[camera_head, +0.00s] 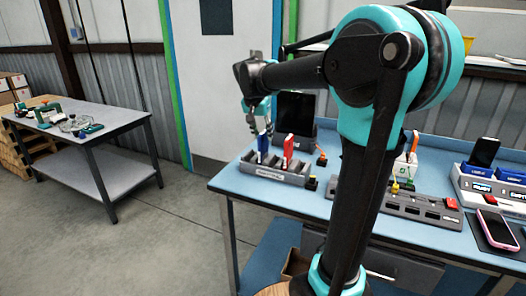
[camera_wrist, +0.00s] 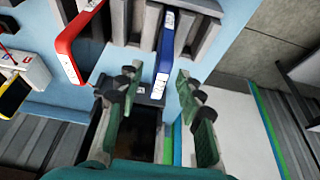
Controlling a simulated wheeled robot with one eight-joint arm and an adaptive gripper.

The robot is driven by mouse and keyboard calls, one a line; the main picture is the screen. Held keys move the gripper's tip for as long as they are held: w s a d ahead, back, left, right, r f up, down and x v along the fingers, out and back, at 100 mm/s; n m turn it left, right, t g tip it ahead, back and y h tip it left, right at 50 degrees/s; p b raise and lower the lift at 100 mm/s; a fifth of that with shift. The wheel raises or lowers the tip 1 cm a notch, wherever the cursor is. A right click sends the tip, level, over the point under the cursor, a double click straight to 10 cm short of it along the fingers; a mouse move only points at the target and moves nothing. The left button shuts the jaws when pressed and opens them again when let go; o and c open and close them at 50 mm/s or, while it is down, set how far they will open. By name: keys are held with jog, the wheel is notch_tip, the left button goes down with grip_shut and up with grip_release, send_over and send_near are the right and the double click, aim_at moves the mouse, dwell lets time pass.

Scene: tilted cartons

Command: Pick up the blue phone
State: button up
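The blue phone (camera_head: 263,144) stands upright in a grey slotted holder (camera_head: 262,173) on the blue table, at the holder's left part. My gripper (camera_head: 257,120) is just above it, pointing down. In the wrist view my gripper (camera_wrist: 158,78) is open, with a gap on both sides of the blue phone (camera_wrist: 166,47). The phone's near end appears between the two fingertips, and neither finger visibly touches it. How deep the phone lies between the fingers is hard to tell.
A red phone (camera_head: 287,150) stands in the same holder, close to the right; it also shows in the wrist view (camera_wrist: 66,47). A dark tablet (camera_head: 295,113) stands behind. A pink phone (camera_head: 495,229) lies at the table's right. Open floor lies left of the table.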

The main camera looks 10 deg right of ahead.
aim_at(265, 146)
jog(key=shift+x, duration=3.8)
jog(key=shift+s+a, duration=0.15)
grip_shut()
